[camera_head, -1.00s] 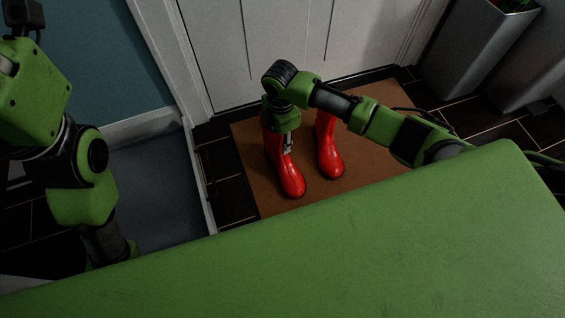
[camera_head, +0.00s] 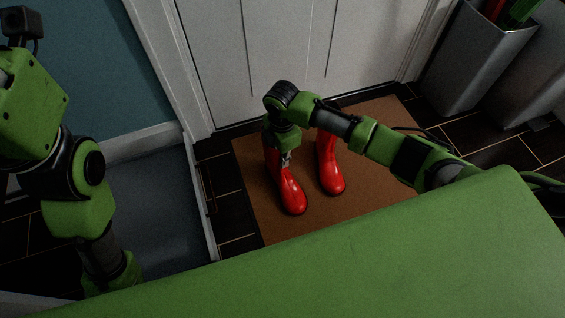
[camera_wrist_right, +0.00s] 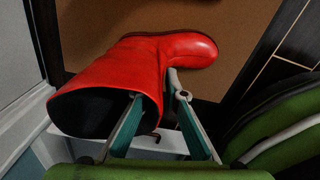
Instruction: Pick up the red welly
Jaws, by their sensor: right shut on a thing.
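Two red wellies stand upright on a brown mat (camera_head: 376,200) in front of a white door. My right gripper (camera_head: 287,160) is at the upper shaft of the left red welly (camera_head: 291,192). In the right wrist view the gripper (camera_wrist_right: 155,97) has one finger inside the boot's dark opening and one outside, shut on the wall of this red welly (camera_wrist_right: 120,72). The other red welly (camera_head: 330,170) stands just to the right, its top partly hidden by my right arm. My left arm is at the left edge; its gripper is not in view.
A white door (camera_head: 270,50) is behind the mat. A grey bin (camera_head: 475,65) with things in it stands at the upper right. A low grey surface with a pale edge (camera_head: 165,205) lies left of the mat. Dark tiled floor surrounds it.

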